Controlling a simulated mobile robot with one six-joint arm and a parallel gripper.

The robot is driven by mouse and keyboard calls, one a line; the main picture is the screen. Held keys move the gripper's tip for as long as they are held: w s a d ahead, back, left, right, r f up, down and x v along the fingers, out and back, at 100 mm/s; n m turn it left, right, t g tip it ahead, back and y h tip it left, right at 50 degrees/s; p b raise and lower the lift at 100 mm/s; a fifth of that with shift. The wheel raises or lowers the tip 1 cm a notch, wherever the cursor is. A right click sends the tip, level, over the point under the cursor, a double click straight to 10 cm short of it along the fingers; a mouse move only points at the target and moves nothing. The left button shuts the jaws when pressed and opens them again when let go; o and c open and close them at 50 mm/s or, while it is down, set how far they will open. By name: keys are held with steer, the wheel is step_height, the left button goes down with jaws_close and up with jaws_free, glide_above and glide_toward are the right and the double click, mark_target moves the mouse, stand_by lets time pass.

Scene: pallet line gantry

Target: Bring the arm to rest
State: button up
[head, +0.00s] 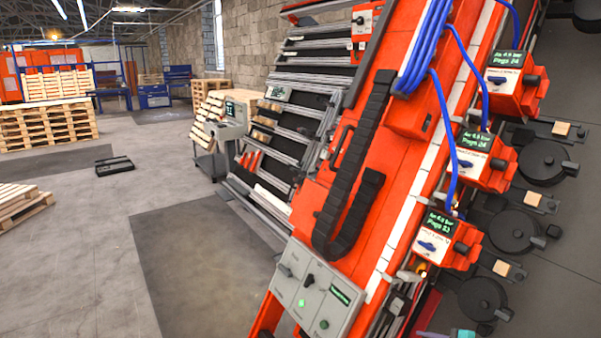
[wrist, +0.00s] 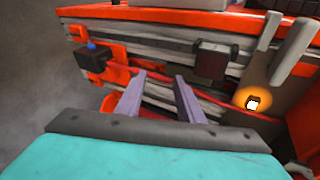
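My gripper (wrist: 160,80) shows in the wrist view as two grey-purple fingers in front of a teal body. The fingers stand apart with nothing held between them. They point at the side of the red and grey machine frame (wrist: 150,42); I cannot tell how close they are to it. In the head view only a small teal and purple part of my gripper (head: 462,334) shows at the bottom edge, low beside the machine. The rest of the arm is out of view.
The red gantry (head: 350,205) leans across the head view, with a grey control box (head: 315,297) and several red valve boxes (head: 447,237). A glowing orange lamp (wrist: 252,102) is right of the fingers. Open floor (head: 90,240) lies left, with pallets (head: 45,125) behind.

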steer(key=s+a+f+n+g, duration=0.2)
steer(key=s+a+f+g, duration=0.15)
steer(key=a+f, duration=0.45)
steer(key=s+a+f+n+g+y, duration=0.1)
steer(key=s+a+f+n+g, duration=0.3)
steer(key=a, duration=0.7)
steer(key=s+a+f+n+g, duration=0.1)
steer(key=s+a+f+g, duration=0.1)
steer(key=s+a+f, duration=0.5)
steer(key=s+a+f+n+g+h, duration=0.25)
steer(key=s+f+n, duration=0.2)
steer(key=s, duration=0.35)
steer(key=s+a+f+n+g+h, duration=0.25)
steer(key=s+f, duration=0.25)
steer(key=s, duration=0.3)
steer(key=s+d+n+h, duration=0.2)
steer(key=d+n, duration=0.2)
steer(key=d, duration=0.2)
steer(key=shift+s+d+f+g+h, duration=0.25)
steer(key=shift+s+f+g+h, duration=0.1)
steer(key=shift+g+h, duration=0.1)
